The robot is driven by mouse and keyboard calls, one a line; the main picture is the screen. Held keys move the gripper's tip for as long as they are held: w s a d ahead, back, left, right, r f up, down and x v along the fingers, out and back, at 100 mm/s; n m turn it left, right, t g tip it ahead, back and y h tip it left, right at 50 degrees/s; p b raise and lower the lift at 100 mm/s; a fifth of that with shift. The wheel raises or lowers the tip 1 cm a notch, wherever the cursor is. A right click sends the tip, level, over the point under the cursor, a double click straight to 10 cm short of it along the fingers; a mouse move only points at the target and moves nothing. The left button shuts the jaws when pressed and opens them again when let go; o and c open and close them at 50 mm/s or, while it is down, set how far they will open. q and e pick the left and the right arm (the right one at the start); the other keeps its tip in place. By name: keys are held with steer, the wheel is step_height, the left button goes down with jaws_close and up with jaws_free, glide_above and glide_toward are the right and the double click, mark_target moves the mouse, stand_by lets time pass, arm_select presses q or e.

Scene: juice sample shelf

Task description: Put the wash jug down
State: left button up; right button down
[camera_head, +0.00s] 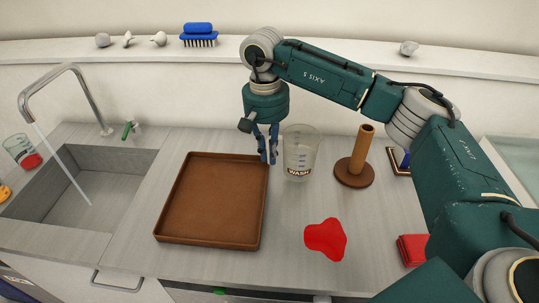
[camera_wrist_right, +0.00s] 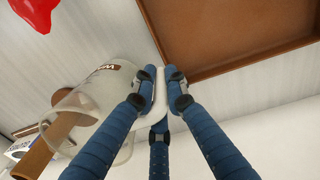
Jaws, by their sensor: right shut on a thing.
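The wash jug (camera_head: 301,150) is a clear, upright beaker with a "WASH" label, at the back middle of the counter (camera_head: 375,225). My right gripper (camera_head: 268,155) is at its left side, shut on its pale handle. In the right wrist view, the blue fingers (camera_wrist_right: 160,85) close around the handle and the jug (camera_wrist_right: 115,85) shows left of them. I cannot tell whether its base touches the counter. My left gripper is not in view.
A brown tray (camera_head: 164,222) lies just left of the jug. A wooden post on a round base (camera_head: 358,160) stands to its right. A red puddle (camera_head: 326,239) lies in front. The sink (camera_head: 75,190), with running water, is at left; a red cloth (camera_head: 412,249) is at right.

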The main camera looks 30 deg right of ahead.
steer(key=shift+f, duration=0.8)
steer(key=c, duration=2.2)
jaws_free()
steer(key=shift+f, duration=0.2)
steer(key=o, duration=0.4)
steer(key=shift+o, duration=0.2)
steer(key=shift+r, duration=0.2)
steer(key=r, duration=0.4)
steer(key=r+b, duration=0.1)
steer(key=r, duration=0.7)
steer(key=shift+w+a+b, duration=0.1)
steer(key=shift+a+b, duration=0.2)
steer(key=shift+b, duration=0.1)
